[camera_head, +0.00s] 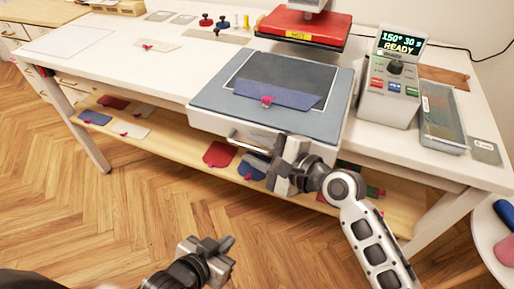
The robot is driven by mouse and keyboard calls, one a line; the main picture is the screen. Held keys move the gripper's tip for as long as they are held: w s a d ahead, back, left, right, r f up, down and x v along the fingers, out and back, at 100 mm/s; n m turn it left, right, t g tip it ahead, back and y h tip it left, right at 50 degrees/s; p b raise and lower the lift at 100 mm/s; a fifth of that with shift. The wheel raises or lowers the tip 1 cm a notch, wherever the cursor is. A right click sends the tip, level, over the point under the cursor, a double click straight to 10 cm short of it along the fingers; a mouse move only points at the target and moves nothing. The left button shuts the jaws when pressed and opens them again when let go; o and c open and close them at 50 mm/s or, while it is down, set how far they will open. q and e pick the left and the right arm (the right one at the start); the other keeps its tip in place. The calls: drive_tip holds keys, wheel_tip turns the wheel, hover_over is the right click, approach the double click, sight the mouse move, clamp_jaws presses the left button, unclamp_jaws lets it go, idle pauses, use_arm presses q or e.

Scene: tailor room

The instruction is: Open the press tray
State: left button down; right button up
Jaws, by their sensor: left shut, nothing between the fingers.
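The press tray (212,97) is a grey-blue slab on the table, extending out in front of the red press head (300,27), which carries a "HOT" label. A dark pad on it bears a blue cloth piece (290,95) with a small pink patch (267,101). A bar handle (250,147) shows on its front face. My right gripper (284,165) is at the front face, by the handle's right end; whether it touches the handle or how far its fingers are apart is unclear. My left gripper (207,246) is shut and empty, low over the floor.
A control box (390,90) reading "150° 30 s READY" stands right of the press, beside a clear-lidded case (441,115). A lower shelf (175,140) holds several coloured cloth pieces. The wooden floor (90,220) in front is open at the left.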

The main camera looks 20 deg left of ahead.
drive_tip(key=v, duration=1.6)
drive_tip(key=shift+b, duration=0.45)
drive_tip(key=shift+w, duration=0.1)
drive_tip(key=s+d+f+n+t+h, duration=0.1)
drive_tip(key=s+d+f+n+h, duration=0.1)
drive_tip(key=f, duration=0.5)
drive_tip(key=s+d+f+n+t+h, duration=0.1)
drive_tip(key=s+d+f+n+h, duration=0.2)
drive_tip(key=d+f+n+h, duration=0.2)
drive_tip(key=s+d+f+n+t+h, duration=0.1)
drive_tip(key=s+d+f+n+h, duration=0.2)
drive_tip(key=f+n, duration=0.4)
wheel_tip(320, 180, down, 2)
drive_tip(key=shift+d+f+t+h, duration=0.25)
drive_tip(key=shift+d+h, duration=0.25)
drive_tip(key=shift+d, duration=0.55)
drive_tip(key=shift+r, duration=0.1)
